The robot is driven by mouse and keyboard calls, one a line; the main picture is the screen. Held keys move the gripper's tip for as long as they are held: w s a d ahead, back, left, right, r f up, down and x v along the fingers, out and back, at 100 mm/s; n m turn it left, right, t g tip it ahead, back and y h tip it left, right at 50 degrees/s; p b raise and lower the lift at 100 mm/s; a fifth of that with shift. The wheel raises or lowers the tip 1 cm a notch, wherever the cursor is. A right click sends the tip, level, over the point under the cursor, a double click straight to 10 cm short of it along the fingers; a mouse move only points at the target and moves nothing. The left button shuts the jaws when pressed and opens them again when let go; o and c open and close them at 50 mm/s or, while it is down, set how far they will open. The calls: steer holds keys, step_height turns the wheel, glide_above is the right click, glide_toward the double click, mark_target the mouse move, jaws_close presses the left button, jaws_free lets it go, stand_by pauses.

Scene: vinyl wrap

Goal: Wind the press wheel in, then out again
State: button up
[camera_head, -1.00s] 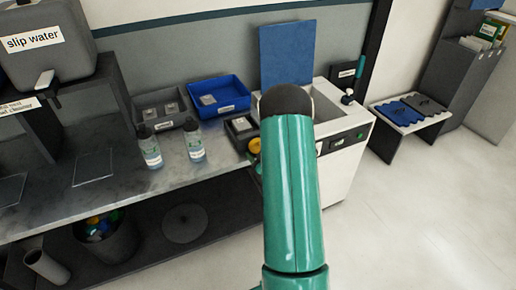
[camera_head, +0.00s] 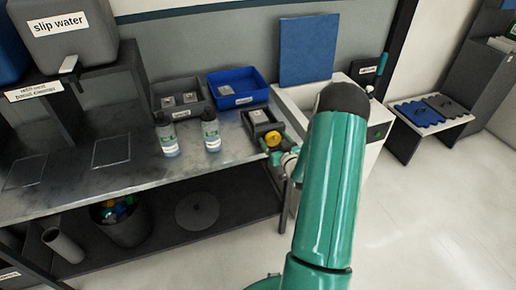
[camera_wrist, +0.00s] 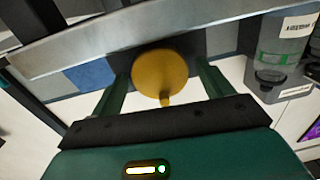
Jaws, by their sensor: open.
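The yellow press wheel (camera_head: 273,138) is on the front of a small dark press (camera_head: 260,119) at the right end of the workbench. In the wrist view the wheel (camera_wrist: 160,72) shows as a round yellow disc with a small knob or handle at its lower edge. My gripper (camera_wrist: 162,88) is open, with one green finger on each side of the wheel. Whether the fingers touch the wheel cannot be told. In the head view my gripper (camera_head: 283,152) is small beside the wheel and partly hidden by my green arm.
Two labelled bottles (camera_head: 211,131) stand left of the press. A grey tray (camera_head: 157,104) and a blue tray (camera_head: 226,101) lie behind them. A white cabinet (camera_head: 297,94) with a blue panel (camera_head: 308,50) stands to the right. The floor (camera_head: 430,200) at right is clear.

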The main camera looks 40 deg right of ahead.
steer(key=m, duration=0.4)
steer(key=shift+s+d, duration=0.1)
steer(key=shift+d, duration=0.05)
steer(key=s+a+n+h, duration=0.1)
steer(key=s+a+n, duration=0.3)
steer(key=s+n, duration=0.8)
steer(key=w+d, duration=0.1)
steer(key=w, duration=0.2)
steer(key=w+d+m, duration=0.1)
steer(key=w, duration=0.3)
steer(key=w+d+m, duration=0.1)
steer(key=w, duration=0.3)
steer(key=shift+d+f, duration=0.2)
steer(key=shift+f, duration=0.15)
steer(key=shift+w+d+m, duration=0.1)
steer(key=shift+d+m, duration=0.05)
steer(key=shift+m, duration=0.25)
steer(key=m, duration=0.5)
steer(key=a+v, duration=0.1)
steer(key=v, duration=1.3)
steer(key=w+a+r+n+g, duration=0.2)
steer(key=w+a+r+g, duration=0.1)
steer(key=a+r+g, duration=0.1)
steer(key=w+a+r+n+g+y, duration=0.1)
steer(key=w+a+r+g, duration=0.2)
steer(key=a+r+g, duration=0.1)
steer(key=shift+w+a+r+n+y, duration=0.3)
steer(key=shift+w+a+r+n, duration=0.15)
steer(key=shift+r, duration=0.95)
